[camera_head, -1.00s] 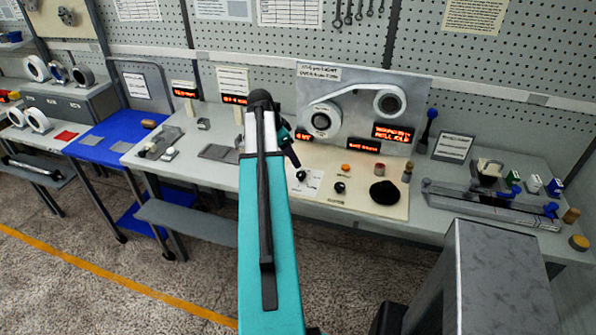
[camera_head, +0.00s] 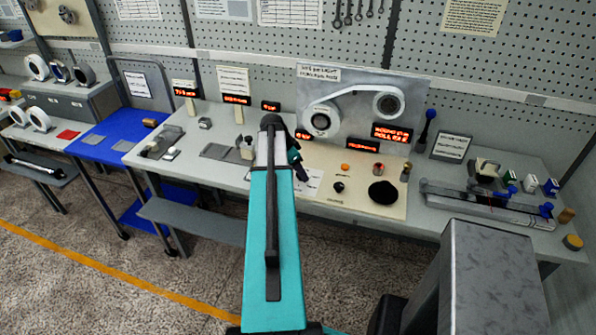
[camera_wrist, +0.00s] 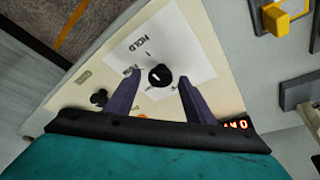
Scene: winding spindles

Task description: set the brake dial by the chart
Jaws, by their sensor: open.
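The brake dial (camera_wrist: 159,76) is a small black knob with a light pointer mark, on a white card (camera_wrist: 178,40) printed with upside-down text that includes HOLD. My gripper (camera_wrist: 158,78) is open, with its dark fingers on either side of the dial in the wrist view; I cannot tell how far down they reach. In the head view my gripper (camera_head: 300,172) covers the dial, and part of the white card (camera_head: 314,183) shows beside it. Several paper sheets hang or stand around the bench, such as a framed one (camera_head: 453,146); their text is too small to read.
A second black knob (camera_head: 338,187), an orange button (camera_head: 345,168) and a black disc (camera_head: 382,192) sit on the cream panel right of my gripper. A winding machine with two white rolls (camera_head: 388,104) stands behind. Lit red displays (camera_head: 392,134) surround it.

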